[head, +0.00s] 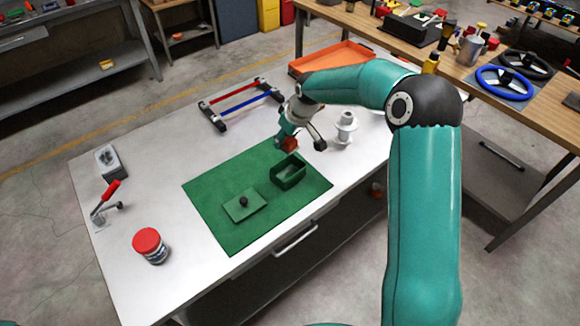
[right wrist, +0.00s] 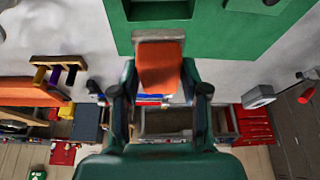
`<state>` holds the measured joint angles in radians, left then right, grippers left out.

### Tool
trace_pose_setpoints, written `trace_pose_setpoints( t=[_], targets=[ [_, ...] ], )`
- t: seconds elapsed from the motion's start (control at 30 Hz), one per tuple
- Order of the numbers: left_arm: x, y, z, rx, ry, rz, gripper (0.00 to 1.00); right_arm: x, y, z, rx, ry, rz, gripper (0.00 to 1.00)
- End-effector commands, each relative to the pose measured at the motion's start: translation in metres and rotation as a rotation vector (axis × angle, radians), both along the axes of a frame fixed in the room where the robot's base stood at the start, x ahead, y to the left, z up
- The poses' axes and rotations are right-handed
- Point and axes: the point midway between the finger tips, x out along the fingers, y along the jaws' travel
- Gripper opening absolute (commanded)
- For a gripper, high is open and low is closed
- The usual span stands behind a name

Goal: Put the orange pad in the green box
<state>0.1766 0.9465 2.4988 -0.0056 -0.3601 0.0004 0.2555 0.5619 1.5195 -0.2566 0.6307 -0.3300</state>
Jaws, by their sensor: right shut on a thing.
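The orange pad (head: 291,143) is between the fingers of my right gripper (head: 300,141), just behind the green box. In the right wrist view the orange pad (right wrist: 160,68) fills the gap between the fingers of the right gripper (right wrist: 158,85). The open green box (head: 292,182) stands on the green mat (head: 222,187); its inside looks empty. Part of the green box (right wrist: 160,13) also shows at the top of the right wrist view. A green lid with a black knob (head: 245,208) lies on the mat, left of the box. My left gripper is out of view.
A white stepped part (head: 346,128) stands close right of the gripper. A frame with red and blue bars (head: 240,104) lies behind the mat. An orange tray (head: 332,58) is at the back. A red-lidded jar (head: 150,245) and a red-handled clamp (head: 107,200) are on the left.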

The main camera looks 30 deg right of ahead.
Motion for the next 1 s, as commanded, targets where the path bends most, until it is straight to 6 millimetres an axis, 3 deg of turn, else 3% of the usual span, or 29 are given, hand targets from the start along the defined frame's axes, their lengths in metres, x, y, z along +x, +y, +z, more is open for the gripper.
trace_pose_setpoints(
  t=[0.1, 0.2, 0.47, 0.63, 0.7, 0.8, 1.0],
  targets=[
    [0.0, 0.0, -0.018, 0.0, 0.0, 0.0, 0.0, 0.0, 0.0, -0.041, 0.001, 0.002, -0.001, 0.11],
    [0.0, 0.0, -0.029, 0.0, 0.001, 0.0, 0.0, 0.0, 0.0, -0.059, 0.0, 0.0, -0.001, 0.11],
    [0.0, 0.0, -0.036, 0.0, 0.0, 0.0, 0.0, 0.0, 0.0, -0.077, -0.001, -0.001, -0.002, 0.11],
    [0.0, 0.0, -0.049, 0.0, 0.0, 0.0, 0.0, -0.001, 0.0, -0.1, 0.0, 0.002, -0.001, 0.11],
    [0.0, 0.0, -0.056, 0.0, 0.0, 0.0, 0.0, -0.001, 0.0, -0.114, 0.0, 0.003, -0.002, 0.0],
    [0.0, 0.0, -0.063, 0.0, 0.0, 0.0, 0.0, -0.001, 0.0, -0.129, 0.001, 0.004, -0.001, 0.0],
    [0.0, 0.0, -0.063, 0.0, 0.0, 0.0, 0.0, 0.0, -0.001, -0.131, -0.001, -0.001, -0.003, 0.0]
  ],
)
